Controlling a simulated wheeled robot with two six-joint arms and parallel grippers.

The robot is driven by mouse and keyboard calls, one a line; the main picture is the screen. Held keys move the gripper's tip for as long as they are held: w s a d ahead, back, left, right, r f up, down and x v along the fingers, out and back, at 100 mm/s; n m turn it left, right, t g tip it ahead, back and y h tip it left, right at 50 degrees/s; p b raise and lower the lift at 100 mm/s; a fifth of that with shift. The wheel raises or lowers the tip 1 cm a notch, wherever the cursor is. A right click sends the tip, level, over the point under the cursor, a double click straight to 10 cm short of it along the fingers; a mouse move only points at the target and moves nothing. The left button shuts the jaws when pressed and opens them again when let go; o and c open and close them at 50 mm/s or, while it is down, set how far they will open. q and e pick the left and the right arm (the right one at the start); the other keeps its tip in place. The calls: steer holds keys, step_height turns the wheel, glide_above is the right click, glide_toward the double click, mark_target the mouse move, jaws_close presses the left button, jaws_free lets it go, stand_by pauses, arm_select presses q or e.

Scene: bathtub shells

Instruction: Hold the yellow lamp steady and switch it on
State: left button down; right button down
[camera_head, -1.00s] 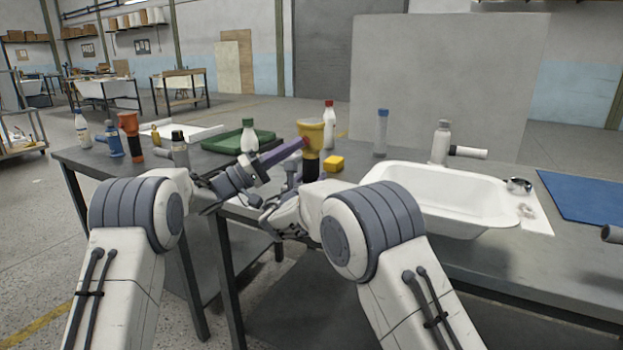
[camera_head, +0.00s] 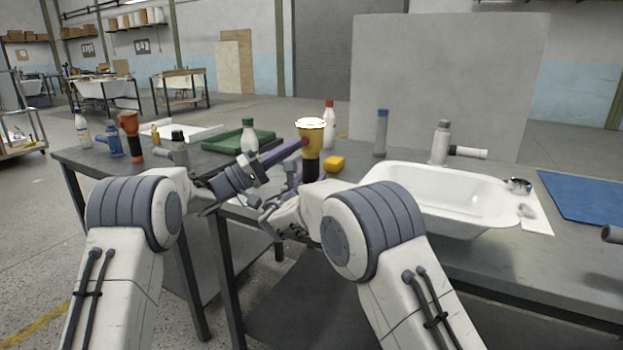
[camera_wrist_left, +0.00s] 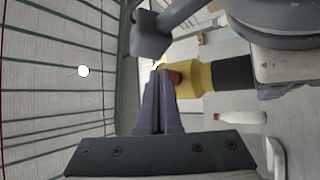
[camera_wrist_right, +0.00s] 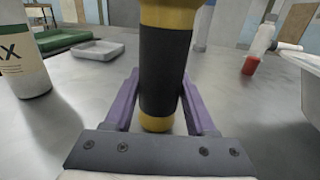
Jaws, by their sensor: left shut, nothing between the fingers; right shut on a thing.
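The yellow lamp (camera_head: 313,141) stands upright on the bench, with a black grip and a yellow head. Its top face is bright white, so it is lit. In the right wrist view its black grip (camera_wrist_right: 164,75) is between the purple fingers of my right gripper (camera_wrist_right: 162,105), which is shut on it. My left gripper (camera_head: 301,142) is shut and empty, its purple fingertips against the side of the lamp's head. In the left wrist view the closed fingertips (camera_wrist_left: 160,76) meet a red button (camera_wrist_left: 175,77) on the yellow head (camera_wrist_left: 198,78).
A yellow block (camera_head: 334,163) lies right of the lamp. A white basin (camera_head: 440,190) is farther right. A red-capped bottle (camera_head: 329,125) stands behind.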

arm_select(q)
steer(key=shift+s+a, duration=0.1)
steer(key=shift+s, duration=0.05)
steer(key=shift+s+a, duration=0.45)
steer(key=shift+s, duration=0.4)
steer(key=shift+s+a, duration=0.45)
steer(key=shift+s, duration=0.45)
steer(key=shift+s+a, duration=0.45)
steer(key=shift+s, duration=0.4)
arm_select(e)
steer(key=shift+c, duration=0.7)
jaws_free()
